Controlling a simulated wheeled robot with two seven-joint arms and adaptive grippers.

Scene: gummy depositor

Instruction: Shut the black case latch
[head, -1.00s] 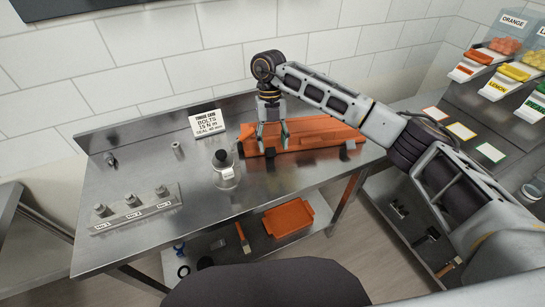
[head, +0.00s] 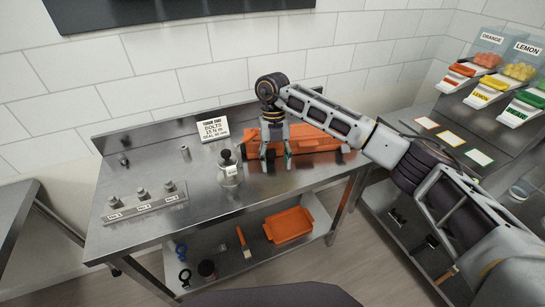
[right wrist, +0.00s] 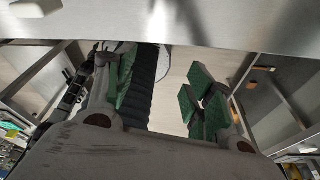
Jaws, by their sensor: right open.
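The orange case (head: 318,138) lies along the back right of the steel table. The left part of its front is behind my right gripper, so I cannot make out the black latch there or tell how it stands. My right gripper (head: 278,161) points down at the front left of the case, with its fingers apart and nothing between them. I cannot tell whether a finger touches the case. In the right wrist view the green finger pads (right wrist: 163,92) are spread, and neither case nor latch can be made out. My left gripper is not in view.
A labelled bottle with a black top (head: 230,168) stands close left of my gripper. A bolt plate (head: 146,203) and a sign (head: 212,128) are farther left. An orange tray (head: 288,225) lies on the lower shelf. Candy dispensers (head: 500,80) stand at right.

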